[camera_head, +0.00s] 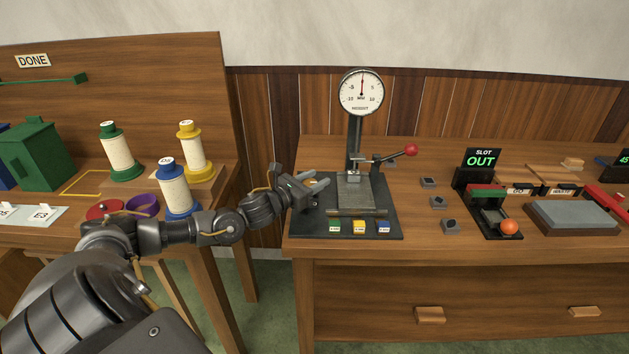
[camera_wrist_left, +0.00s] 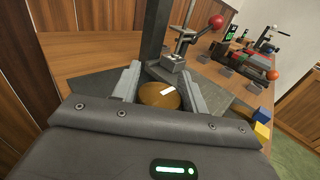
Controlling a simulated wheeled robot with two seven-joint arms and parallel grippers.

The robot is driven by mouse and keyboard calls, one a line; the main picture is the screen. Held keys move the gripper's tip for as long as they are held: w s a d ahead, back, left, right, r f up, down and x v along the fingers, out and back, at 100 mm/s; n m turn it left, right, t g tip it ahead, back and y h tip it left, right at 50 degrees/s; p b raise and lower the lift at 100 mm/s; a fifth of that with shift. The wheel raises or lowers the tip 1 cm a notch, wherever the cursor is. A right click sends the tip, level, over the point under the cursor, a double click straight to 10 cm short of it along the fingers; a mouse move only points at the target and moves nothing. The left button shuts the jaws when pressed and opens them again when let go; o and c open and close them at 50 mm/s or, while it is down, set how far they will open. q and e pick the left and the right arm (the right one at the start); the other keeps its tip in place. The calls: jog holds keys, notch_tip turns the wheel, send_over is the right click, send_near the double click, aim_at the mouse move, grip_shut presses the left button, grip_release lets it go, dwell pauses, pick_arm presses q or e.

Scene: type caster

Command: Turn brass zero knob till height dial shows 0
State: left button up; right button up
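The brass zero knob (camera_wrist_left: 160,95) is a round disc with a white mark, low beside the gauge stand. My left gripper (camera_head: 317,182) is at the left of the stand's dark base. In the left wrist view its two fingers (camera_wrist_left: 159,74) are spread, one on each side of the knob. I cannot tell if they touch it. My palm hides the knob's near edge. In the head view the gripper covers most of the knob. The round white height dial (camera_head: 361,92) tops the stand, its red needle pointing nearly straight up. My right gripper is not in view.
The stand's base plate (camera_head: 391,222) carries several small coloured blocks at its front. A lever with a red ball (camera_head: 411,150) sticks out right of the column. Thread spools (camera_head: 174,188) stand on the left table.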

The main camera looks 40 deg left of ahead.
pick_arm(q)
jog(key=o, duration=0.3)
jog(key=shift+s+a+f, duration=0.1)
jog(key=shift+s, duration=0.25)
jog(key=s, duration=0.2)
jog(key=s+b, duration=0.1)
jog(key=s, duration=0.2)
jog(key=s+a, duration=0.1)
jog(key=s, duration=0.2)
jog(key=shift+b, duration=0.35)
jog(key=shift+s+a, duration=0.1)
jog(key=shift+s, duration=0.9)
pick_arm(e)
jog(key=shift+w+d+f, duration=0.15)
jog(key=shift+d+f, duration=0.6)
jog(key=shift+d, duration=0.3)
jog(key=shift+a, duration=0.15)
